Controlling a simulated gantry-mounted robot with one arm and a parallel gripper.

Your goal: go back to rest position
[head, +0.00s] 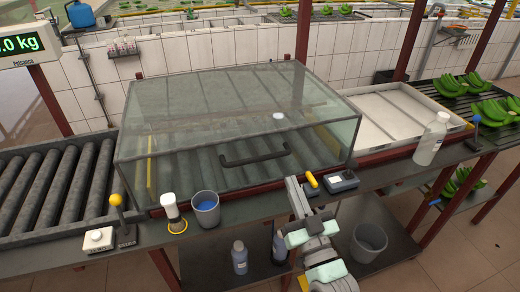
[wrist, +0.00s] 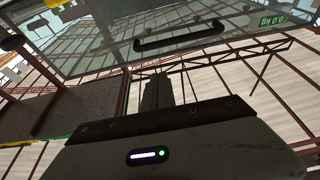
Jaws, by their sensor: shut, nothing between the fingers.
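My arm rises from the bottom of the head view, in front of the bench. My gripper (head: 294,192) points up beside the bench's front edge, just below the right part of the glass hood. In the wrist view my gripper (wrist: 159,82) is a dark narrow shape with its fingers together and nothing held. The clear hood (head: 180,165) is down over the rollers. Its black handle (head: 255,158) is above and left of the gripper, apart from it. The handle also shows in the wrist view (wrist: 180,36).
A yellow-tipped lever (head: 312,180) and a small dark device (head: 342,181) stand close right of my gripper. A blue-filled cup (head: 206,209) and white-capped container (head: 171,210) stand left. Bottles (head: 240,257) and a grey bucket (head: 369,243) are on the lower shelf.

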